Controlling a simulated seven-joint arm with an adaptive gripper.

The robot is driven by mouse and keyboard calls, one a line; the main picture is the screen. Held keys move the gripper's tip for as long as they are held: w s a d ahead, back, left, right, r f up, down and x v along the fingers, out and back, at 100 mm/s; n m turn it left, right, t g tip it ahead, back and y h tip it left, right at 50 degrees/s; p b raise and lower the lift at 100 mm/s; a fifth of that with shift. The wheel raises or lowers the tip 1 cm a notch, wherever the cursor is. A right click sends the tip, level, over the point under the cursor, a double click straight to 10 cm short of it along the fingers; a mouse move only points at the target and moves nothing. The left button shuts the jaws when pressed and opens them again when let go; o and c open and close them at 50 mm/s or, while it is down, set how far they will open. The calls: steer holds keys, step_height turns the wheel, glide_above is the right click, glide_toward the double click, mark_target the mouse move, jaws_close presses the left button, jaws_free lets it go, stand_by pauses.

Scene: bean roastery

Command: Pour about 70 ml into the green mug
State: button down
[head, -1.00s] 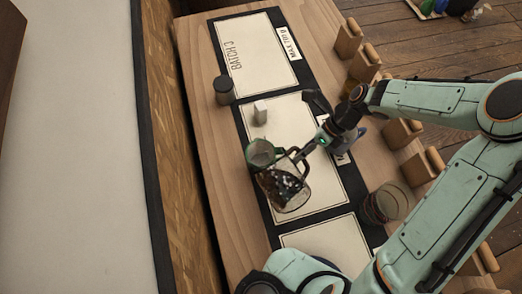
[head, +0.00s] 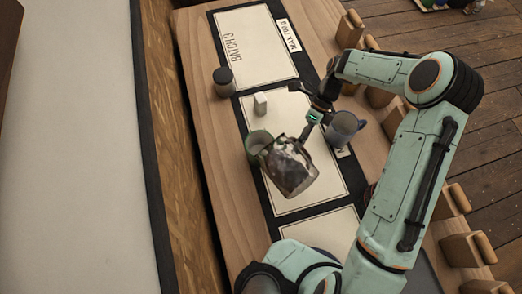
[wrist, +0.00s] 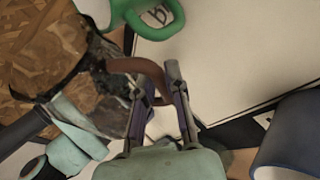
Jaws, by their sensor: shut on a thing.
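My gripper (head: 316,114) is shut on the brown handle (wrist: 140,68) of a shiny, mottled pitcher (head: 289,168). The pitcher is held tilted over the middle card, its upper left end close to the green mug (head: 258,142). The mug stands upright, partly covered by the pitcher in the head view. In the wrist view the green mug (wrist: 150,18) shows at the top edge, cut off, and the pitcher (wrist: 88,80) fills the left. No falling stream is visible, and I cannot tell the level in the mug.
A blue-grey mug (head: 343,128) stands right of my gripper. A small white block (head: 260,104) and a dark lidded jar (head: 223,82) stand behind the green mug. The "BATCH 3" card (head: 255,50) at the back is clear. Wooden pieces (head: 459,206) line the table's right edge.

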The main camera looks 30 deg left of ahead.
steer(key=shift+s+a+g+h, duration=0.15)
steer(key=shift+g+h, duration=0.15)
steer(key=shift+h, duration=0.2)
steer(key=shift+s+r, duration=0.1)
stand_by(0.8)
steer(key=shift+r+m+g+h, duration=0.2)
steer(key=shift+m+g+h, duration=0.3)
steer(key=shift+g+h, duration=0.1)
stand_by(1.2)
steer(key=shift+w+d+f+t+y, duration=0.1)
steer(key=shift+d+f+t+y, duration=0.15)
steer(key=shift+y, duration=0.3)
steer(key=shift+w+d+f+t+y, duration=0.1)
steer(key=shift+d+t+y, duration=0.2)
steer(key=shift+y, duration=0.25)
steer(key=shift+d+f+n+t+y, duration=0.2)
steer(key=shift+f+n+t+y, duration=0.15)
steer(key=shift+y, duration=0.35)
steer(key=shift+w+a+f+t+y+b, duration=0.15)
steer(key=shift+a+t+y+b, duration=0.15)
steer(key=shift+t+y, duration=0.2)
steer(key=shift+w+a+r+t+y, duration=0.1)
steer(key=shift+w+r+t+y, duration=0.05)
steer(key=shift+r+t+y, duration=0.3)
steer(key=shift+f, duration=0.1)
